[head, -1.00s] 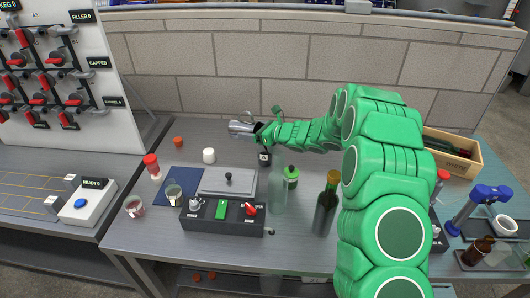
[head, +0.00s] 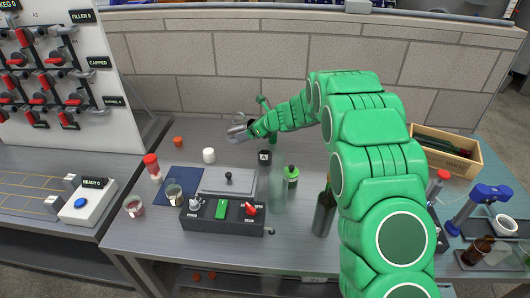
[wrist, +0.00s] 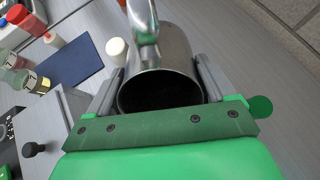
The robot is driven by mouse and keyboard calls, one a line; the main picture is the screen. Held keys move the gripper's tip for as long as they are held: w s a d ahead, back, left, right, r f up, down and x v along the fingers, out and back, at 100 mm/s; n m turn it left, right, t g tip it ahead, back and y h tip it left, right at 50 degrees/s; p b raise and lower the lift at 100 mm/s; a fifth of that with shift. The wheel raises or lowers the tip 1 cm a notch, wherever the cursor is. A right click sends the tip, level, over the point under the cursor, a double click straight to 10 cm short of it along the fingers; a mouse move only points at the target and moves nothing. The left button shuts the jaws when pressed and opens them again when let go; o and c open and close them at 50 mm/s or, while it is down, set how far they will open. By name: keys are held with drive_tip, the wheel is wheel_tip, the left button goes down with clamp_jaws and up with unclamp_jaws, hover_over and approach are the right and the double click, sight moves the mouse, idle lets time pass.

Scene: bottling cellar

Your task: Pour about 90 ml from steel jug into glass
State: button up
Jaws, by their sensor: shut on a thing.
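My gripper (head: 252,133) is shut on the steel jug (head: 237,132), holding it above the back of the bench. In the wrist view, the grey fingers lie on both sides of the jug (wrist: 165,55). Its mouth faces the camera and its inside is dark; no liquid can be made out. The jug looks tilted in the head view. A clear glass (head: 174,190) stands on the dark blue mat (head: 163,178), to the left and nearer than the jug. It also shows at the wrist view's left edge (wrist: 30,82). The jug is well apart from the glass.
A glass with reddish contents (head: 134,207) stands left of the mat. A red-capped shaker (head: 152,166), a white cup (head: 209,155) and an orange cup (head: 178,141) are nearby. A control box (head: 222,217), grey plate (head: 214,181) and bottles (head: 325,208) occupy the front and middle.

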drive_tip(key=shift+h, duration=0.3)
drive_tip(key=shift+f+g+h, duration=0.15)
drive_tip(key=shift+g+h, duration=0.15)
drive_tip(key=shift+h, duration=0.1)
drive_tip(key=shift+w+a+f+h, duration=0.1)
drive_tip(key=shift+w+a+h, duration=0.05)
drive_tip(key=shift+h, duration=0.25)
drive_tip(key=shift+w+a+f+g+h, duration=0.15)
drive_tip(key=shift+a+f+g+h, duration=0.1)
drive_tip(key=shift+f+g+h, duration=0.25)
drive_tip(key=shift+w+a+f+g+h+b, duration=0.15)
drive_tip(key=shift+a+f+g+h+b, duration=0.2)
drive_tip(key=shift+a+f+h, duration=0.35)
drive_tip(key=shift+w+a+f+g+h+b, duration=0.15)
drive_tip(key=shift+w+a+g+h, duration=0.15)
drive_tip(key=shift+a+h, duration=0.3)
drive_tip(key=shift+w+a+f+g+h+b, duration=0.15)
drive_tip(key=shift+w+a+g+h, duration=0.15)
drive_tip(key=shift+h, duration=0.4)
drive_tip(key=shift+a, duration=0.1)
drive_tip(key=shift+a+h, duration=0.2)
drive_tip(key=shift+h, duration=0.1)
